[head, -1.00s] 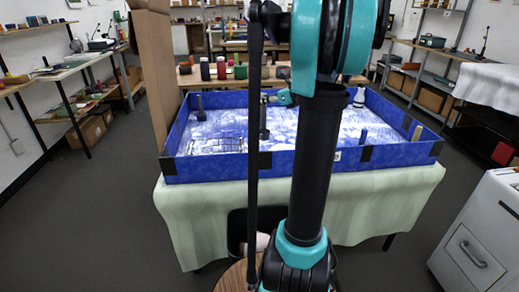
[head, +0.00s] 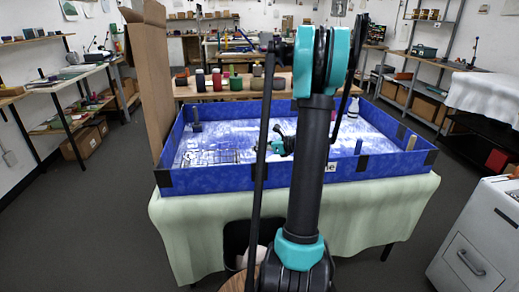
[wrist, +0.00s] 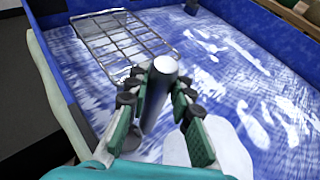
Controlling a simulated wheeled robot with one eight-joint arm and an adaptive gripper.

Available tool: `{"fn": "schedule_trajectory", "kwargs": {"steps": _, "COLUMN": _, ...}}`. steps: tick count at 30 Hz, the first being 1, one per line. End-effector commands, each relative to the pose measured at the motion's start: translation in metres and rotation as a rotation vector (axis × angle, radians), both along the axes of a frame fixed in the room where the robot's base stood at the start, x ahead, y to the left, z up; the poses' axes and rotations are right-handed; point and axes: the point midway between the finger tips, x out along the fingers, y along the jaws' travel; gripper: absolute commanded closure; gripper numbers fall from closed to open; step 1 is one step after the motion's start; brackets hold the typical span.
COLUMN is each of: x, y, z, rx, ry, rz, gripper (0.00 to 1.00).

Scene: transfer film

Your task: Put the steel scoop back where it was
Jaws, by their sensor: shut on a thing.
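My gripper (wrist: 158,92) is shut on a grey, smooth cylinder, which looks like the handle of the steel scoop (wrist: 161,84). The handle points up between the fingers, and the scoop's lower part is mostly hidden by them. In the head view my gripper (head: 284,142) is over the blue-walled tray (head: 390,168), near its middle. In the wrist view a wire rack (wrist: 122,42) lies on the tray's blue-and-white floor just beyond the gripper. I cannot tell whether the scoop touches the floor.
A white-and-dark bottle-like thing (head: 353,108) stands at the tray's back right. A tall cardboard panel (head: 150,80) rises at the left edge. Several coloured jars (head: 217,80) stand on the table behind.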

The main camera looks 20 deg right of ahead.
Motion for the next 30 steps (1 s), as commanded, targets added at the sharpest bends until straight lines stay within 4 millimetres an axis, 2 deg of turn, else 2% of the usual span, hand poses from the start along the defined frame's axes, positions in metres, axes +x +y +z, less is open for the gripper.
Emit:
{"fn": "schedule_trajectory", "kwargs": {"steps": 3, "x": 0.0001, "y": 0.0000, "z": -0.0061, "rx": 0.000, "ry": 0.000, "rz": 0.000, "gripper": 1.00}}
{"fn": "schedule_trajectory", "kwargs": {"steps": 14, "x": -0.0002, "y": 0.0001, "z": -0.0092, "rx": 0.000, "ry": 0.000, "rz": 0.000, "gripper": 1.00}}
{"fn": "schedule_trajectory", "kwargs": {"steps": 15, "x": -0.0003, "y": 0.0002, "z": -0.0087, "rx": 0.000, "ry": 0.000, "rz": 0.000, "gripper": 0.73}}
{"fn": "schedule_trajectory", "kwargs": {"steps": 19, "x": -0.0002, "y": 0.0002, "z": -0.0086, "rx": 0.000, "ry": 0.000, "rz": 0.000, "gripper": 0.58}}
{"fn": "schedule_trajectory", "kwargs": {"steps": 30, "x": -0.0003, "y": 0.0002, "z": -0.0051, "rx": 0.000, "ry": 0.000, "rz": 0.000, "gripper": 0.58}}
